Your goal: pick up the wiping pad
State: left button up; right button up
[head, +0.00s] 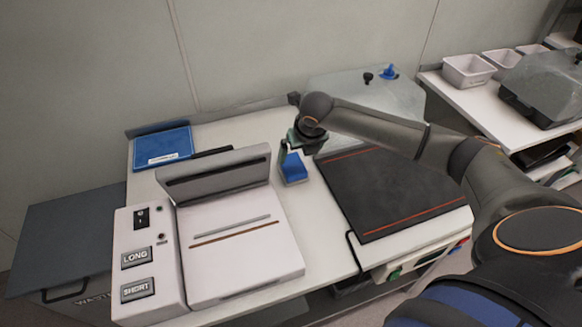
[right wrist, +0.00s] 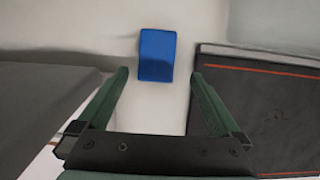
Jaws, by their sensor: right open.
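The wiping pad, a small blue block (head: 294,169), stands on the white bench between the white sealer-like machine and the black mat. It also shows in the right wrist view (right wrist: 157,56), upper middle, just beyond and between the fingertips. My right gripper (head: 292,152) is right above the pad and partly hides its top in the head view. In the right wrist view its green fingers (right wrist: 160,76) are spread apart with nothing between them; I cannot tell the exact height gap. My left gripper is not in view.
The white machine with LONG and SHORT buttons (head: 238,258) has its lid raised to the left of the pad. The black mat (head: 390,190) with red lines lies close on the right. A blue folder (head: 163,147) lies at the back left. White bins (head: 468,71) stand at the far right.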

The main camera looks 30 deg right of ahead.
aim_at(293, 165)
jog(key=x, duration=0.7)
jog(key=shift+w+a+f+b, duration=0.2)
jog(key=shift+w+f+b, duration=0.1)
jog(key=shift+b, duration=0.1)
jog(key=c, duration=1.3)
